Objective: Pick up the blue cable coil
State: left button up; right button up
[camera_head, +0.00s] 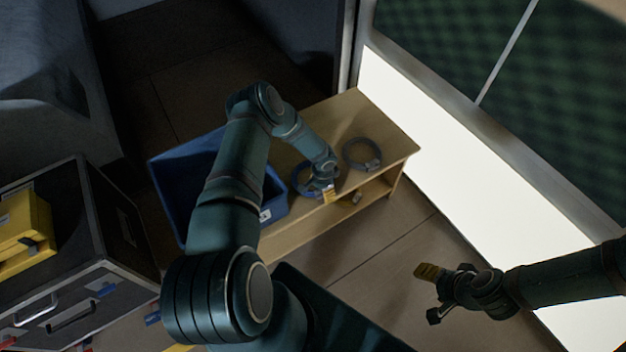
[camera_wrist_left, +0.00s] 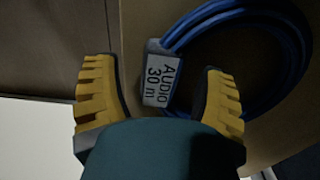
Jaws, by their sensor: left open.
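The blue cable coil (camera_head: 296,182) lies on the wooden bench, partly hidden by my left gripper in the head view. In the left wrist view the blue cable coil (camera_wrist_left: 298,50) fills the upper right, with a white tag (camera_wrist_left: 158,78) reading "AUDIO 30 m" on its left side. My left gripper (camera_head: 328,194) is open over the right side of the coil. Its yellow fingertips (camera_wrist_left: 160,92) stand apart on either side of the tag in the picture; I cannot tell how high above it they are. My right gripper (camera_head: 430,293) is open and empty, off to the lower right.
A grey cable coil (camera_head: 362,154) lies on the wooden bench (camera_head: 377,123), right of the blue one. A blue crate (camera_head: 172,190) is left of the coils. A black case (camera_head: 125,225) with a yellow box (camera_head: 25,228) stands at the far left. The floor before the bench is clear.

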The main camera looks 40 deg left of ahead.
pick_arm(q)
grip_shut()
jog(key=shift+r, duration=0.1)
dwell(0.3)
